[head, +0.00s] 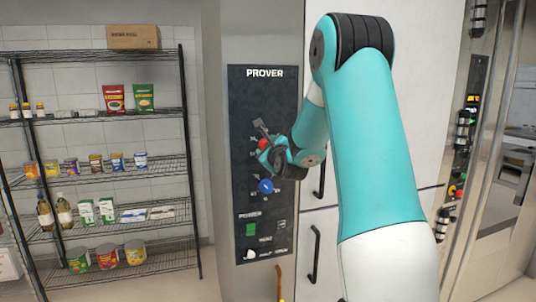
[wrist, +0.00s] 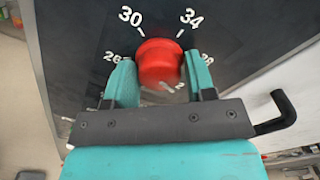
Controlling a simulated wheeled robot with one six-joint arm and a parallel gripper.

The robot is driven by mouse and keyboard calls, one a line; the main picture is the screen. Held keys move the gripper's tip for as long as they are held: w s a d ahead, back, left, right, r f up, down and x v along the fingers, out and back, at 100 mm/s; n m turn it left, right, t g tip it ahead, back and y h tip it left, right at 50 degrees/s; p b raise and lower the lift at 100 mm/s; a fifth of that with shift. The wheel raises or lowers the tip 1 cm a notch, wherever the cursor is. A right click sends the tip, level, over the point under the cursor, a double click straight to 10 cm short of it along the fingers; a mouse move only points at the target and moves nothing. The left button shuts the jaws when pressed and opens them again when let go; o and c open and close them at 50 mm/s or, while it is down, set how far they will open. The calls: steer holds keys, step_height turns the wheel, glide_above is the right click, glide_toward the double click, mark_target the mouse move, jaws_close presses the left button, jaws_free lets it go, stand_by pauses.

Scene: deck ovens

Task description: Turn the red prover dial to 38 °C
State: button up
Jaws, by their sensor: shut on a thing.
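The red prover dial (wrist: 158,62) sits on the dark panel, with 30 and 34 printed above it. A partly covered number shows at its left, reading like 26, and another at its right, partly behind a finger and hard to read. A small pale mark shows low on the dial; I cannot tell the exact setting. My gripper (wrist: 160,75) has one teal finger on each side of the dial and is shut on it. In the head view, the red dial (head: 263,144) shows at my gripper (head: 268,150), on the panel marked PROVER.
A blue knob (head: 266,186) sits just below the red dial, with a green button (head: 251,229) lower down. Black door handles (head: 315,254) stand out right of the panel. A wire shelf (head: 110,178) with groceries stands at left.

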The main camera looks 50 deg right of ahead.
steer(key=n+b, duration=0.3)
steer(key=b, duration=0.1)
steer(key=n+b, duration=0.2)
steer(key=shift+f+n, duration=0.25)
steer(key=shift+n, duration=0.05)
steer(key=n+b, duration=0.1)
steer(key=b, duration=0.1)
steer(key=n+b, duration=0.1)
steer(key=n, duration=0.1)
steer(key=shift+r+n+b, duration=0.2)
steer(key=shift+n+b, duration=0.1)
steer(key=shift+b, duration=0.1)
steer(key=shift+r, duration=0.1)
steer(key=o, duration=0.8)
steer(key=shift+c, duration=0.2)
steer(key=v, duration=1.7)
steer(key=shift+s, duration=0.2)
